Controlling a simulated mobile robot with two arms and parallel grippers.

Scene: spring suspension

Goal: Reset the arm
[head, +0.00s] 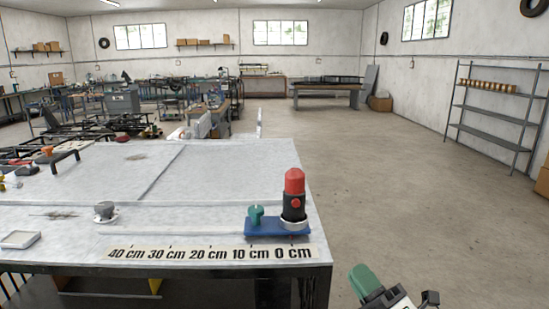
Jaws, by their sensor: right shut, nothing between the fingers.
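My right gripper (388,294) shows at the bottom edge of the head view, right of the table (228,178) and over open floor. It has a green part, a white body and dark pieces, and most of it is cut off by the frame. It is shut with nothing in it and touches nothing that I can see. My left gripper and arm are out of view.
A blue base (277,228) at the table's near right corner carries a red-topped black cylinder (293,199) and a green knob (256,215). A centimetre scale (208,253) lies along the front edge. Concrete floor (400,170) is clear to the right, before a metal shelf (492,111).

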